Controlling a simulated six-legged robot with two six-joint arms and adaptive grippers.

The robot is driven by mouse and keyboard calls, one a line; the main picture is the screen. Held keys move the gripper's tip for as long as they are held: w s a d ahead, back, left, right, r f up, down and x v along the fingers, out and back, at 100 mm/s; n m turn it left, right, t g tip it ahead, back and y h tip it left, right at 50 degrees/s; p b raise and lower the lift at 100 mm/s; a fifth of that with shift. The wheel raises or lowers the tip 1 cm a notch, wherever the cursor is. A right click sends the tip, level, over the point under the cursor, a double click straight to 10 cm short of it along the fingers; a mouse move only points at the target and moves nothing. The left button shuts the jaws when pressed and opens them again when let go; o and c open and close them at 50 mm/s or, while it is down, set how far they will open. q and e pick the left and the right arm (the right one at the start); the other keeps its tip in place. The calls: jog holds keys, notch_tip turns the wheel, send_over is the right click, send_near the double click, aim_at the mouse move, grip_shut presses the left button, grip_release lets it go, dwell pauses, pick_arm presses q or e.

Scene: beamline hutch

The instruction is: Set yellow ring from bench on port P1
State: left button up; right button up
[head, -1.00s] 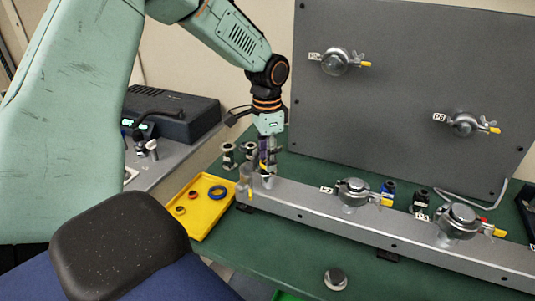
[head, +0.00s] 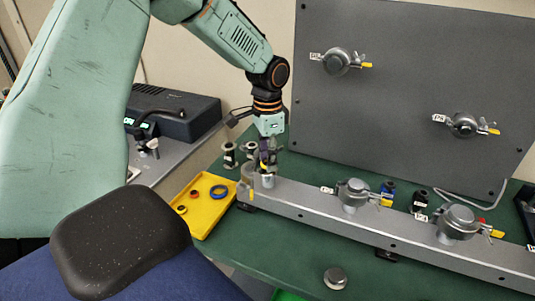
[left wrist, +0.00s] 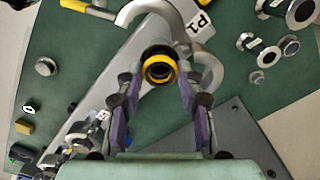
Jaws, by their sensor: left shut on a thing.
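The yellow ring (left wrist: 159,66) shows in the left wrist view as a yellow band around a dark centre. My left gripper (left wrist: 159,84) is shut on it, with a purple-padded finger at each side. In the head view, my left gripper (head: 268,157) points down over port P1 (head: 267,181), a short metal stub at the left end of the grey beam. The P1 label (left wrist: 199,23) and an open silver clamp (left wrist: 150,12) lie around the ring in the wrist view. I cannot tell whether the ring touches the port. My right gripper is not in view.
A yellow tray (head: 205,222) with rings stands left of the grey beam (head: 310,202). Two clamped ports (head: 352,192) (head: 460,220) sit farther right on the beam. Metal fittings (head: 229,155) stand behind my gripper. A loose silver cap (head: 335,278) lies on the green bench in front.

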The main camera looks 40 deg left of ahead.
pick_arm(q)
jog(key=shift+f, duration=0.6)
dwell(0.6)
jog(key=o, duration=0.9)
notch_tip(320, 180, up, 12)
jog(key=shift+s, duration=0.1)
dwell(0.5)
